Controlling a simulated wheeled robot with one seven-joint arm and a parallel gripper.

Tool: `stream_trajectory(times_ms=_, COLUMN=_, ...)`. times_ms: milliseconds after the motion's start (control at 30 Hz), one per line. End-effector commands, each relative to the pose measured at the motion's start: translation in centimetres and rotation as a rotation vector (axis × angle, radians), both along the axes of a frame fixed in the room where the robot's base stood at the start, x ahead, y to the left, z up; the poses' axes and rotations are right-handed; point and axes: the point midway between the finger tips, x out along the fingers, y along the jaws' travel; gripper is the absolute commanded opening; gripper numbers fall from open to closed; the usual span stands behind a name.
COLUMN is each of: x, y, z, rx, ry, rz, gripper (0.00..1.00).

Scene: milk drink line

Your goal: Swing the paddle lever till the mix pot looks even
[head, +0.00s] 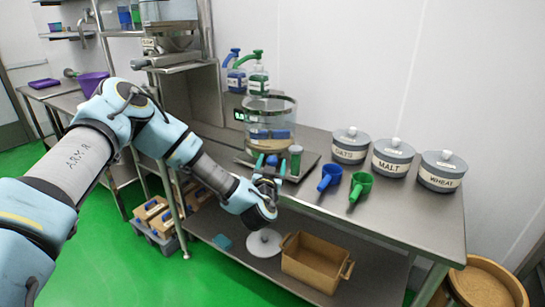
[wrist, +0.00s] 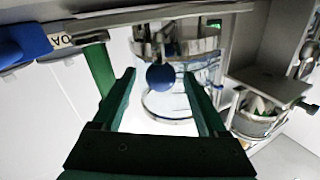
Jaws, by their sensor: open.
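The mix pot (head: 270,110) is a clear round vessel on a flat metal base on the steel bench. A dark blue patch shows low in it; I cannot tell how even the contents are. A blue ball knob (wrist: 160,77), seemingly the paddle lever's end, stands in front of the pot; it also shows in the head view (head: 272,160). My gripper (wrist: 160,85) is open, with its two green fingers apart on either side of the knob in the wrist view. I cannot tell whether they touch it. In the head view my gripper (head: 269,167) is at the bench's front edge.
A green cylinder (head: 295,160) stands close to the right of my gripper. Blue (head: 329,177) and green (head: 360,187) scoops lie further right, before lidded tins labelled OATS (head: 350,147), MALT (head: 393,159) and WHEAT (head: 441,173). Pump bottles (head: 257,78) stand behind the pot.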

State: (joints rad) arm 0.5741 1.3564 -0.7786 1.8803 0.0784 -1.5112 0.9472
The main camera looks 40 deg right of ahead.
Motion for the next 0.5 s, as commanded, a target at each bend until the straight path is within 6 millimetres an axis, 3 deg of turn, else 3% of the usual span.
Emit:
stream_trajectory(times_ms=200, x=0.99, y=-1.14, z=-0.01, rx=0.001, ry=0.001, rz=0.000, gripper=0.76)
stream_trajectory(times_ms=500, x=1.03, y=-1.22, z=-0.05, rx=0.001, ry=0.001, rz=-0.001, gripper=0.72)
